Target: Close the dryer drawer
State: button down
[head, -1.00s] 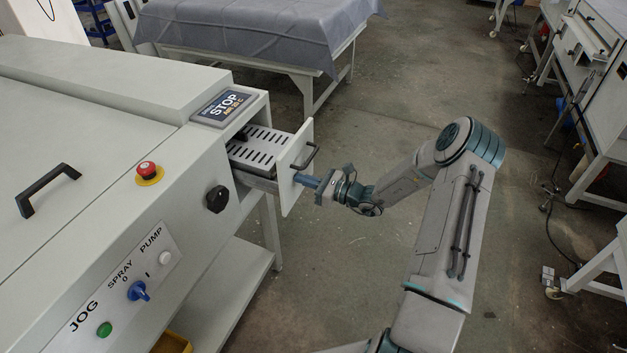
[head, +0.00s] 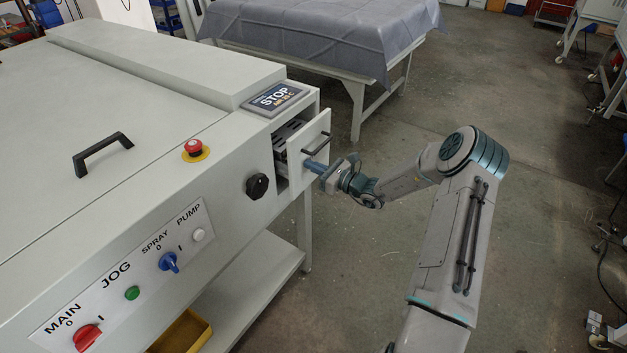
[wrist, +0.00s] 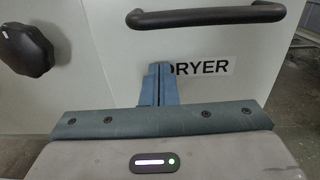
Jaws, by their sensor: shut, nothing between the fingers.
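The dryer drawer (head: 309,150) is a light grey front panel with a slotted tray behind it, partly pulled out of the machine's end. A gap to the machine still shows. Its black bar handle (head: 317,143) also shows in the wrist view (wrist: 207,16), above the label "DRYER" (wrist: 205,68). My gripper (head: 308,163) is shut and empty, with its blue fingertips at the drawer front just below the handle. In the wrist view the closed fingers (wrist: 158,72) point at the panel and cover the start of the label. The fingertips appear to touch the panel.
The plate processor (head: 210,160) fills the left, with a black knob (head: 257,187), a red emergency button (head: 193,147) and a switch panel. A cloth-covered table (head: 320,35) stands behind. Open floor (head: 380,270) lies right of the machine.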

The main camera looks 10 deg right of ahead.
jog(key=b+x, duration=0.2)
jog(key=x, duration=0.3)
jog(key=shift+w+a+f, duration=0.1)
jog(key=shift+w+a, duration=0.05)
jog(key=shift+w, duration=0.3)
jog(key=shift+w+a+r, duration=0.1)
jog(key=shift+a+r, duration=0.05)
jog(key=shift+r, duration=0.1)
jog(key=shift+a+r, duration=0.1)
